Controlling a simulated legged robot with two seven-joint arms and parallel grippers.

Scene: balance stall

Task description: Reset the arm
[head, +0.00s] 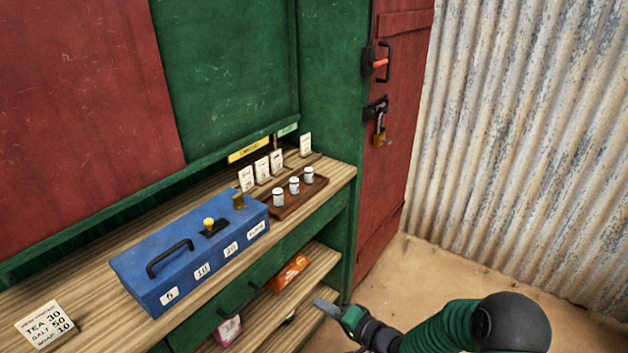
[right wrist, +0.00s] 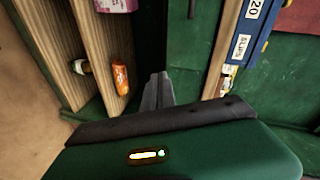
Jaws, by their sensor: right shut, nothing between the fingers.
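My right arm (head: 450,325) comes in from the lower right in the head view. Its right gripper (head: 325,308) is at the front of the stall's lower shelves, below the counter's right end. In the right wrist view the gripper's fingers (right wrist: 157,90) are together with nothing between them, and they point towards the green stall front. The shelves are to their left in that view, with an orange packet (right wrist: 120,78) close by. My left gripper is not in view.
A blue cash box (head: 190,255) stands on the wooden counter (head: 335,176). An orange packet (head: 288,273) lies on a shelf. A red door (head: 395,120) with a padlock (head: 380,135) is at right. Bare ground (head: 425,260) is open before it.

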